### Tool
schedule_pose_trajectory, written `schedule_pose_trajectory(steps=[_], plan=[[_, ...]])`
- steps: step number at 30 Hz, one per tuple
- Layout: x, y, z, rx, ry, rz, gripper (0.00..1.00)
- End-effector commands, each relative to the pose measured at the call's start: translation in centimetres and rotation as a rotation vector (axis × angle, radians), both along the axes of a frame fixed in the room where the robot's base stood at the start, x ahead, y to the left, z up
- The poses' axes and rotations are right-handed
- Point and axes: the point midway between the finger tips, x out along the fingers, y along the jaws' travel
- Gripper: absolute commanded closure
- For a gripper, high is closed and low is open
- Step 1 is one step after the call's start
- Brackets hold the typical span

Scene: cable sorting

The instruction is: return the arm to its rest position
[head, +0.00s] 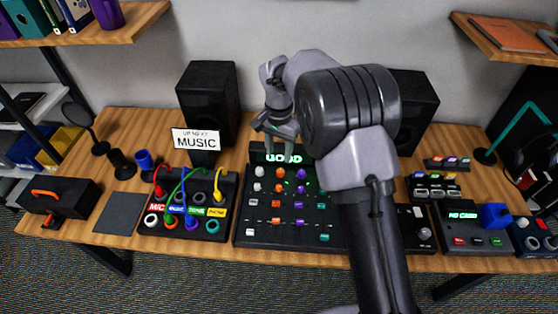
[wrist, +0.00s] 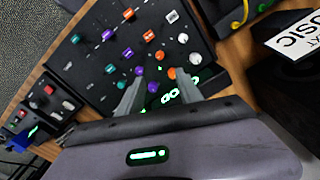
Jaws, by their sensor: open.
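My arm rises from the bottom right of the head view and bends over the table. My gripper (head: 275,128) hangs over the back of the mixer board (head: 262,236), near its green "GOOD" display (head: 282,158). In the wrist view the two fingers of my gripper (wrist: 158,92) are spread apart with nothing between them. The mixer's coloured knobs and the glowing display lie beyond the fingertips. The arm hides the mixer's right part in the head view.
The patch box (head: 228,224) holds red, green, blue and yellow cables. A "MUSIC" sign (head: 195,140) stands behind it, before the left speaker (head: 208,95). Another speaker (head: 415,105) is behind my arm. A "NO CARD" box (head: 462,240) sits right; shelves overhang both upper corners.

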Motion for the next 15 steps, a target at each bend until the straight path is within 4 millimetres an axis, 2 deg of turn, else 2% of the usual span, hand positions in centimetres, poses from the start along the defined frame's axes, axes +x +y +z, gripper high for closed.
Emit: schedule_pose_trajectory(steps=[3, 15], plan=[[0.00, -0.01, 0.84, 0.000, 0.000, 0.001, 0.57], [-0.01, -0.02, 0.81, 0.000, 0.000, 0.001, 0.57]])
